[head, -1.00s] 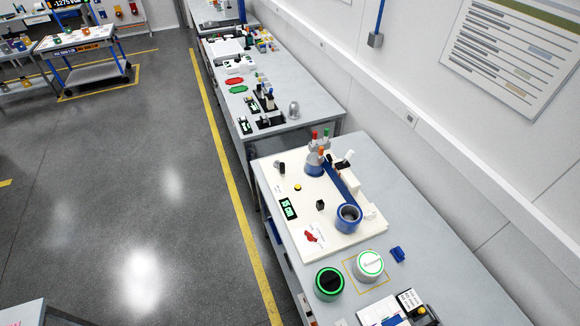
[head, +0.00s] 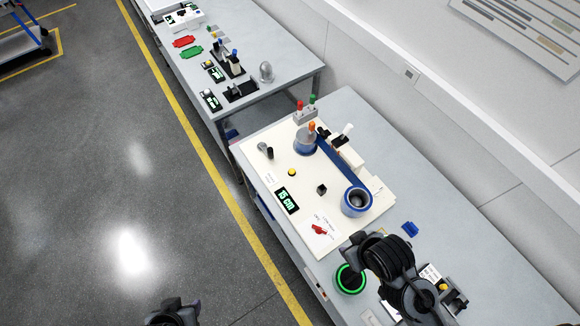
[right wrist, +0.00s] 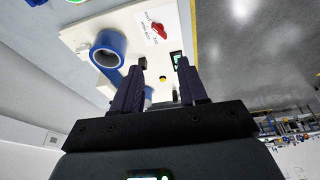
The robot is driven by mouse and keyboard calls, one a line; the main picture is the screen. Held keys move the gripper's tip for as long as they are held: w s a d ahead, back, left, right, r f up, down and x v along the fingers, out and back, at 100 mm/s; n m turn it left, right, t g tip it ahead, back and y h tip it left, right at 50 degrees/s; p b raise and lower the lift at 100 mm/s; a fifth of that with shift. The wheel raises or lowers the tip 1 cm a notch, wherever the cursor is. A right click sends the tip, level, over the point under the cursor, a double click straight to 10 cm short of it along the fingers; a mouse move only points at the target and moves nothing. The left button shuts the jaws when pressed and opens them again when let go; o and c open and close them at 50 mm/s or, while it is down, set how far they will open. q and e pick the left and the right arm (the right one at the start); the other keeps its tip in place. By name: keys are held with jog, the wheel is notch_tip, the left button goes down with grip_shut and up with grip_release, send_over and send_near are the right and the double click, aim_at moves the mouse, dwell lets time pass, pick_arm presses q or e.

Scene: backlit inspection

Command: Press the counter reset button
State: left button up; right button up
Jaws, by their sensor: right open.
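A cream board (head: 262,182) on the right-hand bench carries a dark counter display (head: 286,200) reading "15 cm" in green. A small round yellow button (head: 292,172) sits on the board just beyond the display. In the right wrist view the yellow button (right wrist: 162,78) shows between the fingers of my right gripper (right wrist: 160,62), which is open and empty and apart from the board. The display (right wrist: 177,60) is partly hidden there by a finger. In the head view my right arm is over the bench's near end. A dark part of my left arm (head: 172,312) shows at the bottom edge; its fingers cannot be made out.
A black knob (head: 321,189), a red piece (head: 320,230) and a white-handled lever (head: 346,130) are there too. A green-ringed button (head: 350,279) is near my right arm.

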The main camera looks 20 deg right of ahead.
jog(key=shift+s+f, duration=0.1)
jog(key=shift+s, duration=0.1)
